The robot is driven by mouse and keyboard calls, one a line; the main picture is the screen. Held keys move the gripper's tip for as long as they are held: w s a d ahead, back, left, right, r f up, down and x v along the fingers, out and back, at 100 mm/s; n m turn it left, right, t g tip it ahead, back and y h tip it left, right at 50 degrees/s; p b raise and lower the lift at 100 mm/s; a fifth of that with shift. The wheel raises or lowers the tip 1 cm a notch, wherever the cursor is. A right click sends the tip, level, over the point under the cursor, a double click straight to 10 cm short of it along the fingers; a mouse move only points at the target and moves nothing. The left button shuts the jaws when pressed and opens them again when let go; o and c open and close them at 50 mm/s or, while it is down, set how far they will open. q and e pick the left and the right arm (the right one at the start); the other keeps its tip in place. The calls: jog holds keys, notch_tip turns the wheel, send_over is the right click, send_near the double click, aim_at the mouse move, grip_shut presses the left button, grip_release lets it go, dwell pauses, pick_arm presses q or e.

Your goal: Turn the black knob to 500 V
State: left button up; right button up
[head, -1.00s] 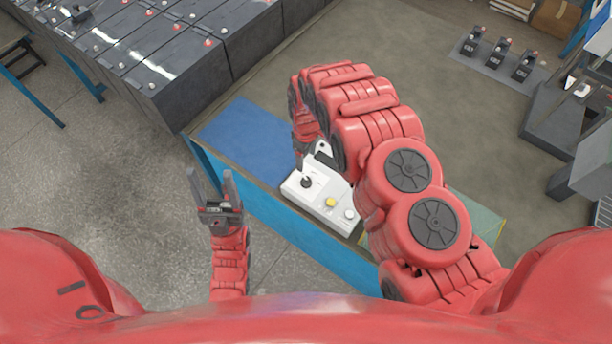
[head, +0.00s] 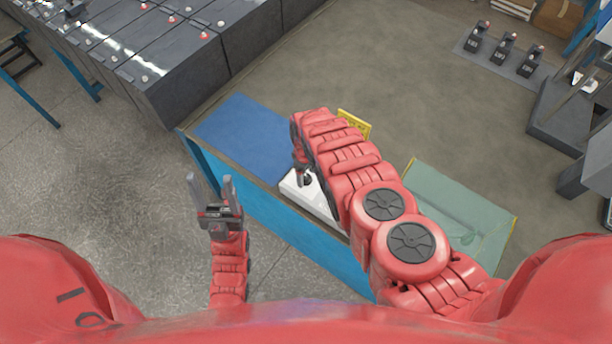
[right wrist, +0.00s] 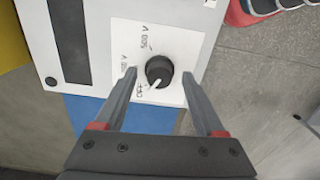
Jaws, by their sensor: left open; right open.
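The white tester box (head: 318,203) lies on the bench near its front edge, partly hidden by my right arm. Its black knob (right wrist: 159,70) shows in the right wrist view on a white label panel (right wrist: 182,38). The knob's white pointer line points down and left, toward a small label that seems to read OFF. My left gripper (head: 211,178) is open and empty, off the bench's front edge.
A blue mat (head: 238,135) lies left of the box and a green mat (head: 462,210) lies to the right. A yellow sign (head: 355,124) stands behind my right arm. Dark battery blocks (head: 190,75) fill the back left. The bench middle is clear.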

grip_shut()
dwell(0.3)
